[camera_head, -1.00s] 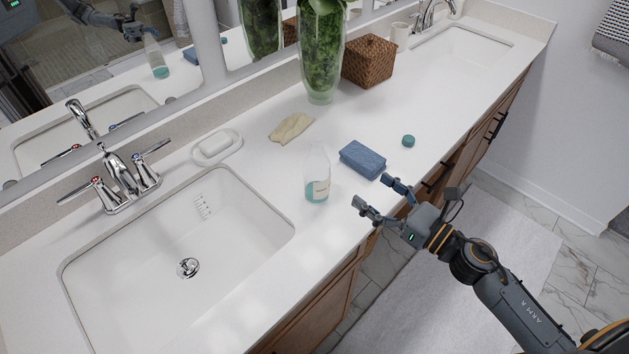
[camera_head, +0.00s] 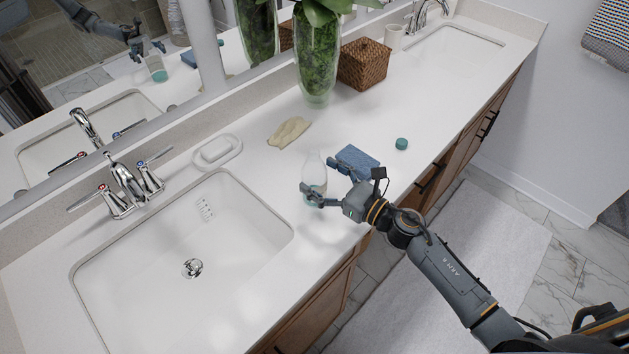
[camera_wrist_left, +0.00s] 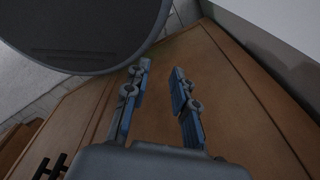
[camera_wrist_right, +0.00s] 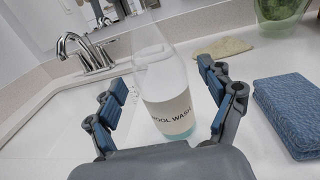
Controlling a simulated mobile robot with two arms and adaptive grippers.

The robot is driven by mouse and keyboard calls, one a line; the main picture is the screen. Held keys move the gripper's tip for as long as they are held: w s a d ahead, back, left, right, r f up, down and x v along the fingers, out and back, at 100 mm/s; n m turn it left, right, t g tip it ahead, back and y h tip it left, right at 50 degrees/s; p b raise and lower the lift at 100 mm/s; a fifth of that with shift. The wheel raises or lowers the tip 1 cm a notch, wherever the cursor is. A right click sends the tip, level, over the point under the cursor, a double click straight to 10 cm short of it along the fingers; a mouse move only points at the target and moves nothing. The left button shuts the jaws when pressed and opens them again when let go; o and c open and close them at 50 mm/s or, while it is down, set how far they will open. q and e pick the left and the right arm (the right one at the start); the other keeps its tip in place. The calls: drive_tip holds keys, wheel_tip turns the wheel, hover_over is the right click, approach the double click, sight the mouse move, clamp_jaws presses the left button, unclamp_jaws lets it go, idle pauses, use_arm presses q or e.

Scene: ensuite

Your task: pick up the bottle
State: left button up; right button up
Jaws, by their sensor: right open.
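The clear bottle (camera_head: 314,169) with a white label and teal liquid stands upright on the counter, right of the near sink. My right gripper (camera_head: 318,178) is open at the bottle, with its fingers on either side of it. In the right wrist view the bottle (camera_wrist_right: 163,88) stands between the open fingers, its label facing the camera; I cannot tell whether either finger touches it. My left gripper (camera_wrist_left: 158,90) is open and empty in the left wrist view, near brown wooden cabinet panels, and is out of the direct head view.
A blue folded cloth or sponge (camera_head: 357,158) lies close behind my right gripper. A teal cap (camera_head: 401,144), a beige cloth (camera_head: 289,131), a soap dish (camera_head: 217,151), a glass vase (camera_head: 318,75) and a wicker box (camera_head: 364,65) stand around. The sink (camera_head: 185,250) is at left.

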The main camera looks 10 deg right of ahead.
drive_tip(key=shift+x, duration=1.1)
drive_tip(key=shift+s, duration=0.1)
drive_tip(key=shift+c, duration=0.2)
drive_tip(key=c, duration=0.4)
clamp_jaws()
drive_tip(key=shift+r, duration=0.1)
